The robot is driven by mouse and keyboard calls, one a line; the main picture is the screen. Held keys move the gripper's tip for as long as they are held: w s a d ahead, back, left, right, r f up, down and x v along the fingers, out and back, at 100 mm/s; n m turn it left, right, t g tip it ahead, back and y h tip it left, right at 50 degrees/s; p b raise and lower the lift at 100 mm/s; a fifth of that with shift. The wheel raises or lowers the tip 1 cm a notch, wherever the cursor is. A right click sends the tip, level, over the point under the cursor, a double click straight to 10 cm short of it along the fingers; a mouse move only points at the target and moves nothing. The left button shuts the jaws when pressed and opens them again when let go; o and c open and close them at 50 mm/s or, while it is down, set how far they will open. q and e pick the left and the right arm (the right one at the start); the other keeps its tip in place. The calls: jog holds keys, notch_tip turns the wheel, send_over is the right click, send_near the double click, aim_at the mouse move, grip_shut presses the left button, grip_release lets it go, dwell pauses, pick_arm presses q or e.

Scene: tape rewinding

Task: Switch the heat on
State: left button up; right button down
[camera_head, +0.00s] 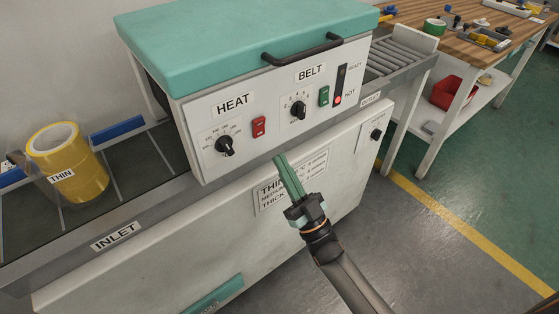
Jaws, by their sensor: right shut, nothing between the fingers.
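The machine's front panel shows a HEAT label (234,104) above a black dial (224,145). A red rocker switch (259,127) sits just right of that dial; I cannot tell its position. My right gripper (280,160) is shut and empty. Its tips are below and slightly right of the red switch, apart from it, in front of the machine's lower edge. My left gripper is out of view.
A yellow tape roll (66,162) marked THIN stands on the inlet belt at left. A black handle (302,50) juts from the teal lid (240,38). Rollers (396,61) lie at the outlet. A wooden workbench (455,45) with tools stands at back right.

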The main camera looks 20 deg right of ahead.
jog(key=w+f+b+v, duration=0.1)
jog(key=v, duration=0.7)
jog(key=shift+f, duration=0.35)
jog(key=shift+w+a, duration=0.1)
